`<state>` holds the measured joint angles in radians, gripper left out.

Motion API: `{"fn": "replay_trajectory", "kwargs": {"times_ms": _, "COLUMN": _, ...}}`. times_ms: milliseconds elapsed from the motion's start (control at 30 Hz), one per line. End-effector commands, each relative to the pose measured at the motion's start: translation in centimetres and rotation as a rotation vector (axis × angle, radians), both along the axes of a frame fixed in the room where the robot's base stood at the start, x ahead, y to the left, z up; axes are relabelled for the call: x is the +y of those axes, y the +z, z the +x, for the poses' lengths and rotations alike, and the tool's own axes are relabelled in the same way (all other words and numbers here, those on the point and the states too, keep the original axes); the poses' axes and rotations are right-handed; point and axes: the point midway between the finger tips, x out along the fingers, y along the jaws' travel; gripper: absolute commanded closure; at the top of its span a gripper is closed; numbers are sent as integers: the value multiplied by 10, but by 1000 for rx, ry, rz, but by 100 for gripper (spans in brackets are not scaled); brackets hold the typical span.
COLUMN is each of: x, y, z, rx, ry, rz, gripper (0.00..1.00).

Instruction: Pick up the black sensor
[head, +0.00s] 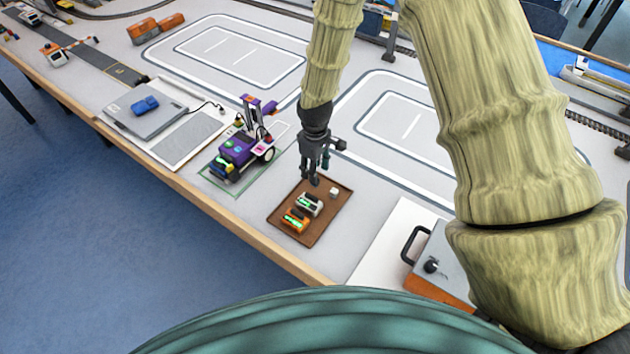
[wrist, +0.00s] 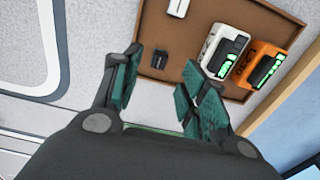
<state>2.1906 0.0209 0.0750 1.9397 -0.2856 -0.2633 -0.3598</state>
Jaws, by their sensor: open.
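The black sensor is a small dark block (wrist: 159,59) lying on the brown tray (wrist: 212,14) in the wrist view. My gripper (wrist: 160,66) is open, and the sensor shows in the gap between its two teal-padded fingertips, apart from both. In the head view my gripper (head: 314,178) points down over the far edge of the tray (head: 336,208). There I cannot make the black sensor out; the gripper seems to cover it. How high the fingertips are above the tray is hard to tell.
On the tray are a white block with green lights (wrist: 224,48), an orange one (wrist: 258,65) and a small white piece (wrist: 178,7). A purple wheeled robot model (head: 238,148) stands left of the tray. A grey-and-orange box with a handle (head: 437,262) is at right.

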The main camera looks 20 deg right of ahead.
Motion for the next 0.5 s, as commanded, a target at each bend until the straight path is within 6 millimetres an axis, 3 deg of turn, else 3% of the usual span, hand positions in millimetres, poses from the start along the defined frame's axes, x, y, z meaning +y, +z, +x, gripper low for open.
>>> {"fn": "replay_trajectory", "kwargs": {"times_ms": 167, "x": -1, "y": -6, "z": -1, "rx": 1, "ry": 0, "rz": -1, "gripper": 57}}
{"fn": "replay_trajectory", "kwargs": {"times_ms": 500, "x": -3, "y": -38, "z": -2, "rx": 1, "ry": 0, "rz": 0, "gripper": 57}}
